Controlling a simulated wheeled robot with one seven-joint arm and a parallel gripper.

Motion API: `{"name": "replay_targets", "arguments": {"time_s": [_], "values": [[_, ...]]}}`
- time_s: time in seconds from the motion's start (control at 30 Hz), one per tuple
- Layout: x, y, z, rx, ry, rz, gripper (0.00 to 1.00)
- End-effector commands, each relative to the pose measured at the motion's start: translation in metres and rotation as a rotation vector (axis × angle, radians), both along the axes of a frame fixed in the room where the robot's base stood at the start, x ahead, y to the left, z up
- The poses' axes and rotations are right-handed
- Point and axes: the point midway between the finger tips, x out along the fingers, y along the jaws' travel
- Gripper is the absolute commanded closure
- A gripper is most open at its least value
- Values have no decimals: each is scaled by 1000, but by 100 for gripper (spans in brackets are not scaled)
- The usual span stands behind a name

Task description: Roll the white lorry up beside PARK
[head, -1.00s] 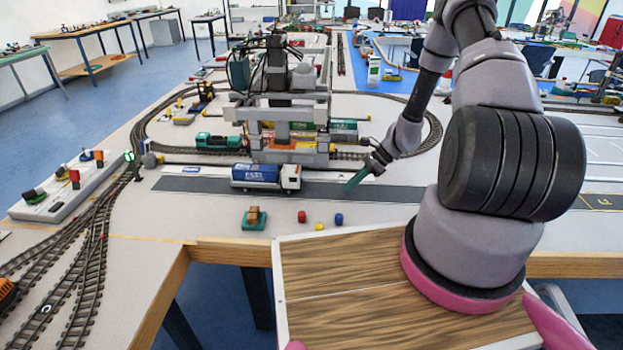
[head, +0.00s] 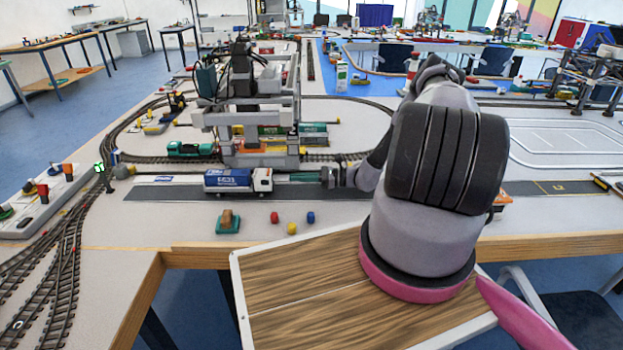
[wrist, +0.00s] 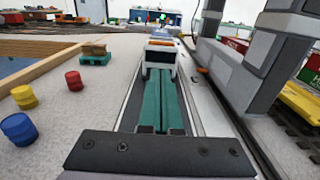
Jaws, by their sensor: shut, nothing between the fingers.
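The white lorry (head: 262,180), with a white cab and a blue load box (head: 228,180), stands on the dark road strip (head: 150,193) in front of the gantry crane, its cab facing right. A small blue-and-white sign or marking (head: 163,179) lies left of it by the strip; its lettering is too small to read. My gripper (head: 291,177) is low over the strip, right of the cab, with its green fingers shut and pointing left. In the wrist view the fingers (wrist: 158,80) reach toward the cab front (wrist: 161,58); I cannot tell if they touch it.
The grey gantry crane (head: 225,130) stands close behind the lorry, by the rails. The strip left of the lorry is clear.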

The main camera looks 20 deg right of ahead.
Motion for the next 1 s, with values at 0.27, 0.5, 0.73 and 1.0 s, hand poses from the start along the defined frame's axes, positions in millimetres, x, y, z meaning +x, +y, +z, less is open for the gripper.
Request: {"name": "replay_targets", "arguments": {"time_s": [0.27,0.5,0.73,1.0], "values": [[14,44,0,0,1,1,100],[18,54,0,-1,1,-1,100],[18,54,0,-1,1,-1,100],[28,88,0,0,-1,5,100]]}}
